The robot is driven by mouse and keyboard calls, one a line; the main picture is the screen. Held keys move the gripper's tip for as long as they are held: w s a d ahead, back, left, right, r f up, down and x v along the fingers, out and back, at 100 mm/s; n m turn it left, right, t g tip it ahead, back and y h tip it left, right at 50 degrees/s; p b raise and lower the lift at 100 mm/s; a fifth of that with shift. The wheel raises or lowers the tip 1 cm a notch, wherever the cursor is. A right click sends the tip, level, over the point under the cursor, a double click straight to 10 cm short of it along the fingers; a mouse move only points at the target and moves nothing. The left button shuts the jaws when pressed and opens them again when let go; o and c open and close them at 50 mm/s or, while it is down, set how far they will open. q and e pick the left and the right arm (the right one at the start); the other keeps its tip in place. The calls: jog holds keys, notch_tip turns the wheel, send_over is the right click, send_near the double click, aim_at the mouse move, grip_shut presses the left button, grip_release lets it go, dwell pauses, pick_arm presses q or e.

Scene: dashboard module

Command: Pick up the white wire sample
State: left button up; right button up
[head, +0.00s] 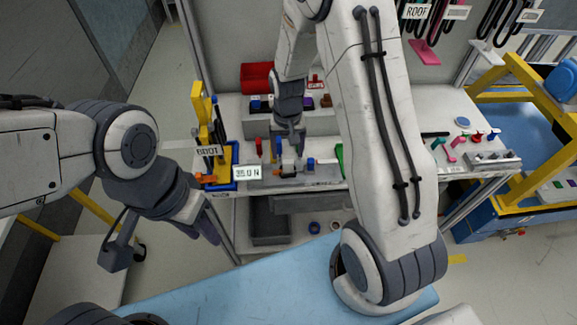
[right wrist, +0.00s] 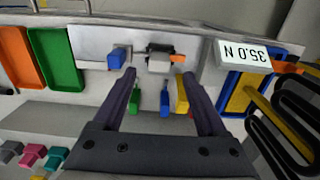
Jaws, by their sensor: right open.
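I cannot single out a white wire sample for certain. My right gripper (head: 290,150) points down over this fixture. In the right wrist view its two dark fingers (right wrist: 164,75) are wide apart with nothing held between them; the block lies beyond their tips. My left gripper (head: 207,228) hangs in front of the bench at the left, away from the objects; its opening is unclear.
A 35.0 N display (head: 247,172) stands left of the fixture, near a yellow stand (head: 203,105) labelled BOOT. A red bin (head: 256,77) stands at the back. Small coloured parts (head: 452,155) lie on the bench's right.

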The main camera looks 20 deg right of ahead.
aim_at(288, 161)
jog(key=shift+f+p, duration=0.75)
jog(key=shift+f, duration=2.25)
grip_shut()
